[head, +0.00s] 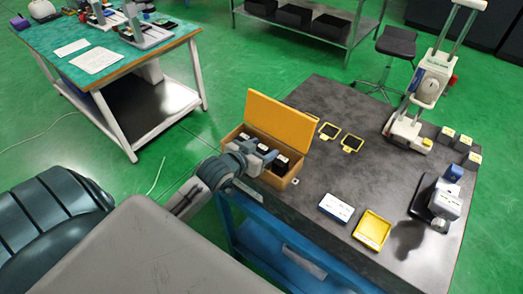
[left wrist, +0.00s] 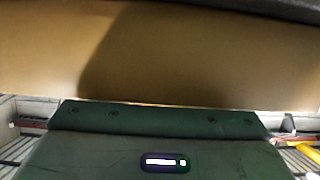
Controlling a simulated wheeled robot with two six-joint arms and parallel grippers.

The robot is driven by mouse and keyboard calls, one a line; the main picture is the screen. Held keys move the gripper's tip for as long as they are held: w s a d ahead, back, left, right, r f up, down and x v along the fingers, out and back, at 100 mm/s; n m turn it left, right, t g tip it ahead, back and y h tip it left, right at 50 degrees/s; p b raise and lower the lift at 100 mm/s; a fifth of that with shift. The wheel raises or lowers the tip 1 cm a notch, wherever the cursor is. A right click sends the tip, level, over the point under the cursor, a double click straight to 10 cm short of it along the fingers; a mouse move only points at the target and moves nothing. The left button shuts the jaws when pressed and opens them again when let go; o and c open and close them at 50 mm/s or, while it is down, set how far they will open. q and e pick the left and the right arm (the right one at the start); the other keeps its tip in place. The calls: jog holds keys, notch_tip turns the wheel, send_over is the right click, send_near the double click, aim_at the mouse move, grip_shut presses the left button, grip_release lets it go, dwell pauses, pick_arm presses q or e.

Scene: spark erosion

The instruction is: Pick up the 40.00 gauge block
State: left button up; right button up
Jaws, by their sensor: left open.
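An open wooden box (head: 284,182) with a raised yellow lid (head: 279,121) stands at the left edge of the dark table. Several dark blocks with pale tops (head: 280,164) sit inside it; their markings are too small to read, so I cannot tell which is the 40.00 gauge block. My left gripper (head: 268,157) is open over the box's left part and hides some of its contents. In the left wrist view a plain tan surface (left wrist: 200,50) fills the top, above my grey-green gripper body; no block can be made out. My right gripper is not in view.
The table's middle is clear.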

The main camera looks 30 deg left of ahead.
pick_arm(q)
grip_shut()
dwell(0.3)
